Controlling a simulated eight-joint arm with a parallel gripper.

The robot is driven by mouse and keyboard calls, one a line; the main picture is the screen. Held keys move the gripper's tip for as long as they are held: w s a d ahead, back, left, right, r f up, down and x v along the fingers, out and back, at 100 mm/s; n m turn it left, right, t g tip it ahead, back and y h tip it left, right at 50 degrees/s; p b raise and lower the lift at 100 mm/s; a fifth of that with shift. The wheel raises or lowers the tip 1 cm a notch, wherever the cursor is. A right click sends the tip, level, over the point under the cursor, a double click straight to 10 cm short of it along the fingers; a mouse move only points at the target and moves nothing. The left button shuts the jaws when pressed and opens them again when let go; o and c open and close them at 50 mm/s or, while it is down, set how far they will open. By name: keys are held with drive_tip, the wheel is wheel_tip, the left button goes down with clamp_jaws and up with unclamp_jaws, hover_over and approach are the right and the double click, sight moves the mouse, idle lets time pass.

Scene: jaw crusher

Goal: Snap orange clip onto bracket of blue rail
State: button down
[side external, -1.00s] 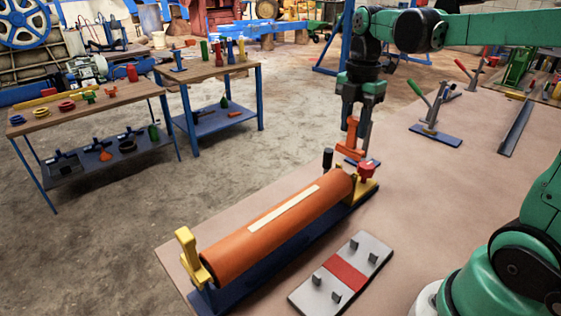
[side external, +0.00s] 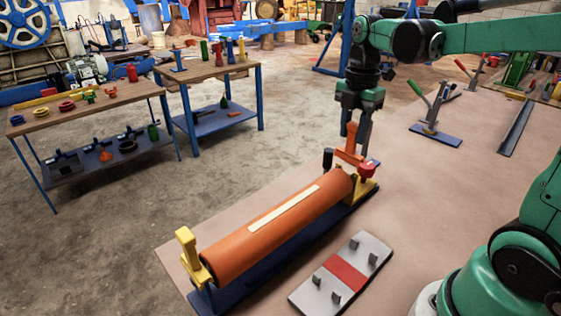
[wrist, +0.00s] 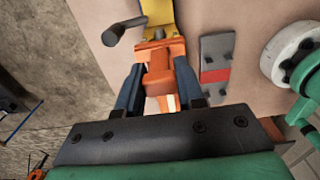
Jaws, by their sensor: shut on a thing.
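The orange clip (side external: 349,149) is between the fingers of my gripper (side external: 354,135), which is shut on it. In the side view it is just above the far end of the blue rail (side external: 290,252), by the yellow far bracket (side external: 366,189). In the wrist view the clip (wrist: 158,72) sits between both dark fingers, with the yellow bracket (wrist: 157,12) right behind it. An orange roller (side external: 275,235) lies along the rail. Whether the clip touches the bracket cannot be told.
A black peg (side external: 327,158) and a red knob (side external: 367,171) stand close to the clip. A yellow near bracket (side external: 189,252) rises at the rail's other end. A grey plate with pegs (side external: 325,295) lies to the right.

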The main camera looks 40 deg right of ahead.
drive_tip(key=shift+f, duration=1.35)
idle(0.3)
drive_tip(key=shift+r, duration=0.1)
drive_tip(key=shift+r, duration=0.95)
drive_tip(key=shift+f, duration=0.95)
idle(0.8)
drive_tip(key=shift+c, duration=2.4)
unclamp_jaws()
drive_tip(key=shift+f, duration=0.1)
drive_tip(key=shift+r, duration=2.85)
